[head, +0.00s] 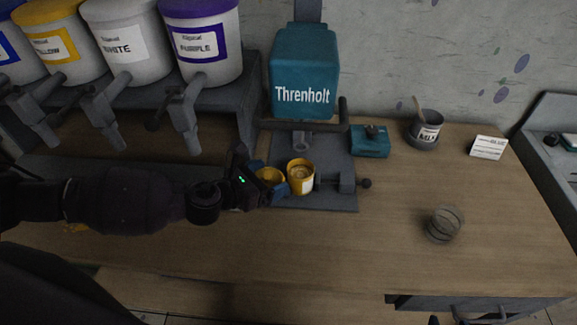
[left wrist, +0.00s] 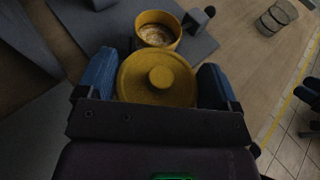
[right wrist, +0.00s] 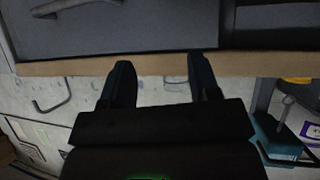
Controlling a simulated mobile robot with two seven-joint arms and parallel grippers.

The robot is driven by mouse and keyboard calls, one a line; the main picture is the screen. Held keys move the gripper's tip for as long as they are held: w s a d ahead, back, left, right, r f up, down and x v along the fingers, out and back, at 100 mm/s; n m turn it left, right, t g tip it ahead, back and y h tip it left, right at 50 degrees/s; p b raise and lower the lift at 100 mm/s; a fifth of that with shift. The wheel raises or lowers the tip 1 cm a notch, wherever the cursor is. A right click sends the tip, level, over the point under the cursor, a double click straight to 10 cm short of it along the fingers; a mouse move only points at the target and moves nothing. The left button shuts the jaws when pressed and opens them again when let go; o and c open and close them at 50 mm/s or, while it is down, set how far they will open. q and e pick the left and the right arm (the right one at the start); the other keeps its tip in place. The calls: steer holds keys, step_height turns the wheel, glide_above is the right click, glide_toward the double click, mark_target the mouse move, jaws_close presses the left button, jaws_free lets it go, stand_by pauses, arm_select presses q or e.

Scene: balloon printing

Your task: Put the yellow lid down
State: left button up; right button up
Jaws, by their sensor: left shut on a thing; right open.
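The yellow lid (left wrist: 158,78) is round with a knob on top. My left gripper (left wrist: 158,82) is shut on it, with a blue finger on each side. In the head view the lid (head: 270,175) is partly hidden by my left gripper (head: 268,178), just left of the open yellow pot. The yellow pot (head: 300,176) stands on the grey base of the press, with pale contents and a white label. It also shows just beyond the lid in the left wrist view (left wrist: 157,32). My right gripper (right wrist: 160,85) is open and empty, near a bench edge.
The teal Threnholt machine (head: 304,75) stands behind the pot, with a grey clamp (head: 340,182) at the pot's right. A striped round container (head: 443,225) sits at the right. The wooden tabletop in front (head: 270,255) is clear.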

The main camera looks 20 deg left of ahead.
arm_select(q)
steer(key=s+a+b, duration=0.1)
steer(key=s+a, duration=0.3)
steer(key=s, duration=0.2)
arm_select(e)
steer(key=shift+w+a, duration=0.15)
steer(key=shift+w, duration=0.35)
